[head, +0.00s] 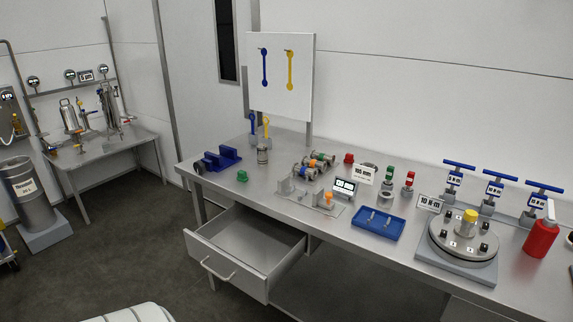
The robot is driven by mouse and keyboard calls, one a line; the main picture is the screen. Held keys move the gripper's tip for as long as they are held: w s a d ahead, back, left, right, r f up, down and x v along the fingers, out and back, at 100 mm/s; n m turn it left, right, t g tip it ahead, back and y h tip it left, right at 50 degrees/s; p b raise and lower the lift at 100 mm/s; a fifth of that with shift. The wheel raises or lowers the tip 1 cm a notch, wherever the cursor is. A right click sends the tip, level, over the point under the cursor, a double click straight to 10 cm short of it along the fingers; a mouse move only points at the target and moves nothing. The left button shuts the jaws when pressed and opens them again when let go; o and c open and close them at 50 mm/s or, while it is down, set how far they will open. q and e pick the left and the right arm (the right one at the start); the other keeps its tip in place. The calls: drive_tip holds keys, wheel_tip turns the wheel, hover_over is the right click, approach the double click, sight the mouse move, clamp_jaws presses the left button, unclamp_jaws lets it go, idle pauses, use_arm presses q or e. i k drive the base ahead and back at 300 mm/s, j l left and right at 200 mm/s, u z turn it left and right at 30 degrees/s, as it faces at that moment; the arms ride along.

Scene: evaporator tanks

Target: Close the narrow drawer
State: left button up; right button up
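The narrow drawer (226,272) is under the left part of the steel workbench. It is pulled well out toward the front left, and its inside looks empty. Its front panel carries a bar handle (217,270). Neither of my grippers is in the head view. Nothing touches the drawer.
The workbench (225,200) holds a blue block (222,158), a blue tray (377,222), valve parts, a round flanged lid (463,246) and a red bottle (541,238). A second table (95,152) and a grey bin (27,196) stand at the left. The floor left of the drawer is clear.

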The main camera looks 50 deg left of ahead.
sight(249, 249)
drive_tip(key=i+l+u, duration=0.15)
drive_tip(key=l, duration=0.15)
drive_tip(key=i+l+u, duration=0.1)
drive_tip(key=l, duration=0.25)
drive_tip(key=j+u, duration=0.15)
drive_tip(key=u, duration=0.3)
drive_tip(key=j+u, duration=0.25)
drive_tip(key=u, duration=0.2)
drive_tip(key=j+u, duration=0.2)
drive_tip(key=u, duration=0.25)
drive_tip(key=j+u, duration=0.2)
drive_tip(key=u, duration=0.25)
